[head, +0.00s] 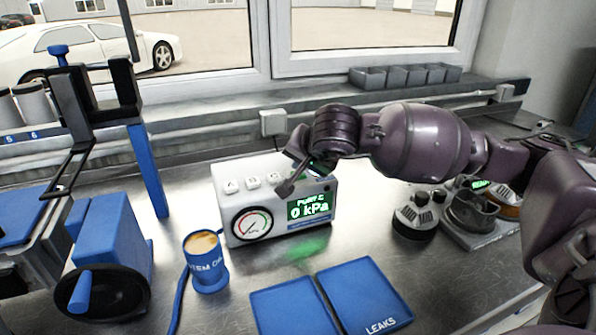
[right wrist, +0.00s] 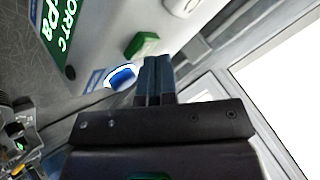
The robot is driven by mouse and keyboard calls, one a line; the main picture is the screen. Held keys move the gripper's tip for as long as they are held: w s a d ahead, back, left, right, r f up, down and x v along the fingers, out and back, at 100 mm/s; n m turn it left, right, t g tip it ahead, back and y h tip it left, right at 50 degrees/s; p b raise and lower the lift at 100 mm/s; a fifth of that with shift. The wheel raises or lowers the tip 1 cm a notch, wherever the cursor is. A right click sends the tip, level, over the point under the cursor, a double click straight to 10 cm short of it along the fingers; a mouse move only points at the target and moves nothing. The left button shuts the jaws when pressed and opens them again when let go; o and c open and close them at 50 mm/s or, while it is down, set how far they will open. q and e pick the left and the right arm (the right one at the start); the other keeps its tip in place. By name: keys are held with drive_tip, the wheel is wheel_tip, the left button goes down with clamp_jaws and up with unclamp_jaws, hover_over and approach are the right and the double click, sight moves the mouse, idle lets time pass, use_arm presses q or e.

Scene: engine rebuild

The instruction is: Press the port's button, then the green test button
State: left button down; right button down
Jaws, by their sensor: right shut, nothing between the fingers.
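A white tester box (head: 280,228) stands on the metal bench. Its green display (head: 310,207) reads Port C and 0 kPa, beside a round dial gauge (head: 252,225). White lettered buttons, including A (head: 231,186) and B (head: 253,182), sit on its top. My right gripper (head: 287,188) is over the top of the box, its fingers together and empty. In the right wrist view its fingertips (right wrist: 154,60) are close to the green button (right wrist: 143,44) and a blue oval part (right wrist: 122,77); I cannot tell whether they touch either. My left gripper is out of view.
A blue mug (head: 207,270) stands left of the box. Round dark-and-grey devices (head: 415,218) stand right of the box. A blue machine with a crank (head: 105,250) is at the left.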

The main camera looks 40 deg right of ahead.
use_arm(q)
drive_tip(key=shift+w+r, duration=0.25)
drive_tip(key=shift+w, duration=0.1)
use_arm(e)
drive_tip(key=shift+r, duration=0.8)
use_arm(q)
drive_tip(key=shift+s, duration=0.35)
use_arm(e)
drive_tip(key=shift+r, duration=0.1)
